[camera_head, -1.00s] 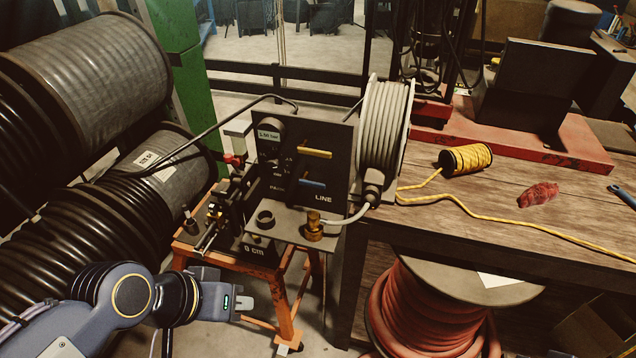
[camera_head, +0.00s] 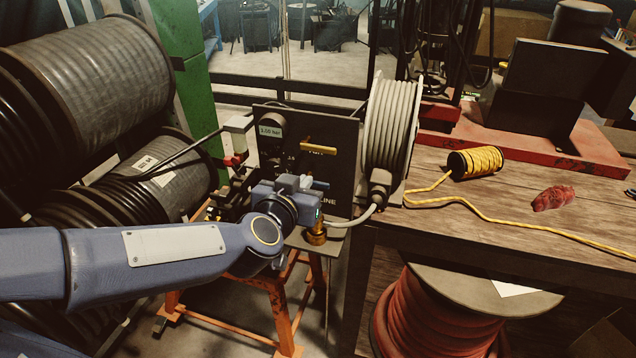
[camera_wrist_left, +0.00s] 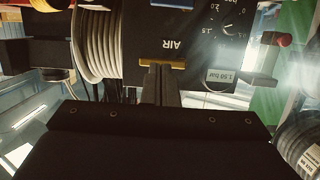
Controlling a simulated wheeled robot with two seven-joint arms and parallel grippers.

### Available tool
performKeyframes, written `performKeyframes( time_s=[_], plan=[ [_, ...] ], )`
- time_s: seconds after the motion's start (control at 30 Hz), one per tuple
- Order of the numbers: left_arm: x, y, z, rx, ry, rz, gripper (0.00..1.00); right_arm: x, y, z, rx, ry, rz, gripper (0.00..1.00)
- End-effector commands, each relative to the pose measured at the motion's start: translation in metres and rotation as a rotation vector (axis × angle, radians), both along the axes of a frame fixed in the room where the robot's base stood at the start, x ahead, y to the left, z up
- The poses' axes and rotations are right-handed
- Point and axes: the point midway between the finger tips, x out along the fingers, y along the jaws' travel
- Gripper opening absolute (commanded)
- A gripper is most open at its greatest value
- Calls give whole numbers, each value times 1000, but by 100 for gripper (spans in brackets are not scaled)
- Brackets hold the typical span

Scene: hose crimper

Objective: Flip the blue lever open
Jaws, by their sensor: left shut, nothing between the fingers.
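The blue lever (camera_head: 320,184) sticks out from the dark upright panel (camera_head: 340,165), below the yellow lever (camera_head: 318,147). It lies roughly level, and my left gripper hides part of it in the head view. My left gripper (camera_head: 298,183) is shut and empty, in front of the panel and close to the blue lever. I cannot tell whether they touch. In the left wrist view, which is upside down, the shut fingers (camera_wrist_left: 161,84) point at the panel near the yellow lever (camera_wrist_left: 162,63). A blue lever (camera_wrist_left: 172,3) shows at the top edge there. My right gripper is not in view.
A grey hose reel (camera_head: 391,130) stands right of the panel, and a brass fitting (camera_head: 316,236) sits below it. Large black hose reels (camera_head: 90,75) fill the left. A wooden bench (camera_head: 500,215) with yellow rope (camera_head: 476,161) and a red rag (camera_head: 553,198) is at right.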

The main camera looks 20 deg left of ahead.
Motion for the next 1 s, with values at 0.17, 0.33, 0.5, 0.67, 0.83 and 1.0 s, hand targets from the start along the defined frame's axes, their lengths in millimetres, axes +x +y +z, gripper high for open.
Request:
performKeyframes(
  time_s=[0.17, 0.33, 0.5, 0.67, 0.83, 1.0],
  plan=[
    [5, 0, -2, -1, 1, 0, 0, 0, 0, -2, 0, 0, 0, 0],
    [29, -1, -11, -1, 4, 0, 0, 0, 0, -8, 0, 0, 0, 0],
    [65, -2, -19, 0, 4, 0, 0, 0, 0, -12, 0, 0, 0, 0],
    [98, -3, -26, -1, 3, 0, 0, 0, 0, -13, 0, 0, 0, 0],
    [97, -3, -53, -1, 4, 0, 0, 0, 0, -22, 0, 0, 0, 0],
    [97, -3, -63, -1, 2, -1, 0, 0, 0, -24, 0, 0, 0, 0]
  ],
)
